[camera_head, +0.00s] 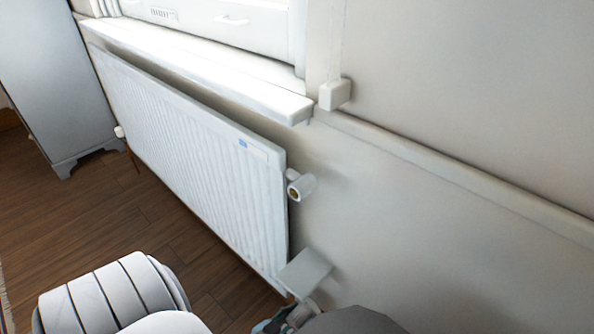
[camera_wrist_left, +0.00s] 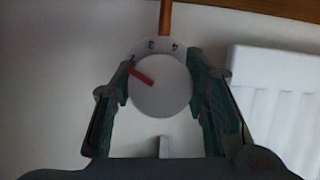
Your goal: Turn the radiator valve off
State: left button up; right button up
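The radiator valve (camera_wrist_left: 162,92) is a round white dial in the left wrist view, with numerals along its upper rim. Its red pointer (camera_wrist_left: 142,75) points to the upper left, near what looks like a 2. My left gripper (camera_wrist_left: 162,88) has its two green-padded fingers on either side of the dial, the left pad very near its edge. I see a small gap at the right pad; firm contact is not clear. In the head view the left gripper (camera_head: 288,318) shows only partly at the bottom, below the radiator's lower right corner. My right gripper is not seen.
The white radiator (camera_head: 190,135) runs along the wall under the window sill (camera_head: 190,60). A round fitting (camera_head: 302,186) sticks out at its upper right. A copper-coloured pipe (camera_wrist_left: 165,18) rises behind the dial. A cabinet (camera_head: 45,80) stands at the far left; wooden floor (camera_head: 120,210) lies between.

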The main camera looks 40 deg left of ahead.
pick_arm(q)
jog(key=c, duration=0.6)
jog(key=shift+o, duration=0.2)
jog(key=n+h, duration=0.2)
jog(key=shift+f+n, duration=0.1)
jog(key=shift+n, duration=0.2)
jog(key=shift+n+h, duration=0.4)
jog(key=shift+n, duration=0.2)
jog(key=o, duration=1.2)
jog(key=shift+c, duration=0.2)
jog(key=shift+s, duration=0.1)
jog(key=shift+s+a, duration=0.1)
jog(key=shift+s, duration=0.15)
jog(key=v, duration=1.1)
jog(key=shift+s, duration=0.2)
